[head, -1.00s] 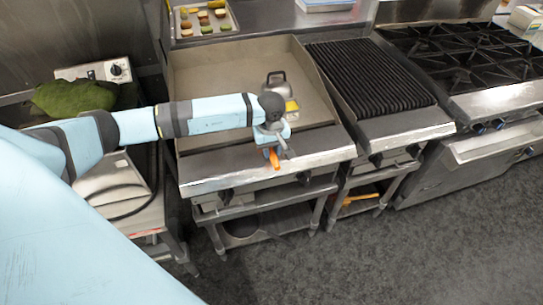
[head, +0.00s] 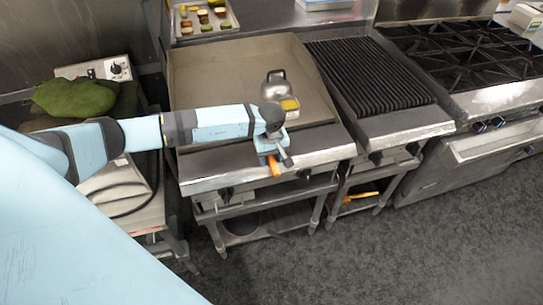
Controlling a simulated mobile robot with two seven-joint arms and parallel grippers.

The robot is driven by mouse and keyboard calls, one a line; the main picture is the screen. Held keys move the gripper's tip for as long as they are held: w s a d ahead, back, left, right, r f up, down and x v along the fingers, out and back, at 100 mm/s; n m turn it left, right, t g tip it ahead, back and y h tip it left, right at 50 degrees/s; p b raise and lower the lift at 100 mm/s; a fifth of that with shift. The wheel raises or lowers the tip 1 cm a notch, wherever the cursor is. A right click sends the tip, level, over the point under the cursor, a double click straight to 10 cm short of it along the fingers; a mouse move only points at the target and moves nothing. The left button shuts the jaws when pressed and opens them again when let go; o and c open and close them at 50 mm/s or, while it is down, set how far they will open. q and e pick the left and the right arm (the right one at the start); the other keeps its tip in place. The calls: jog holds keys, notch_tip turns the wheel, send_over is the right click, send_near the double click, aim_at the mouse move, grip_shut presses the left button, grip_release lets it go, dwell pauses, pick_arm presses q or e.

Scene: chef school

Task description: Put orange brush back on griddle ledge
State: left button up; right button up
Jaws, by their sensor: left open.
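The orange brush (head: 274,166) shows as a small orange piece right at my left gripper, over the front ledge of the griddle (head: 225,168). The rest of the brush is hidden by the gripper, and I cannot tell whether it rests on the ledge. My left gripper (head: 282,160) is open and points down over the ledge's right half, its fingers close to the brush. My right gripper is not in view.
A kettle-like metal item with a yellow part (head: 276,90) stands on the griddle behind my gripper. A ridged grill (head: 370,75) and a burner stove (head: 460,60) are to the right. Another orange item (head: 358,196) lies on the shelf under the grill. Floor in front is clear.

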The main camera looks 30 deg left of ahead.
pick_arm(q)
jog(key=shift+r, duration=0.45)
notch_tip(320, 180, up, 11)
jog(key=b, duration=0.2)
jog(key=s+d+n+t+h, duration=0.2)
jog(key=s+d+n+h, duration=0.4)
jog(key=d+n+h, duration=0.55)
jog(key=s+d+n+t+h, duration=0.3)
jog(key=s+d+n+h, duration=0.35)
jog(key=d, duration=0.75)
jog(key=s+a+f+m+t+y, duration=0.2)
jog(key=s+a+f+m+y, duration=0.1)
jog(key=m, duration=0.7)
jog(key=s+a+f+m+t+y, duration=0.2)
jog(key=s+a+f+m+y, duration=0.2)
jog(key=f+m+y, duration=0.3)
jog(key=s+a+f+m+t+y, duration=0.2)
jog(key=s+a+f+m+y, duration=0.2)
jog(key=f+m, duration=0.5)
jog(key=a+m, duration=0.1)
jog(key=m, duration=0.4)
jog(key=shift+f+y, duration=0.15)
jog(key=shift+y, duration=0.25)
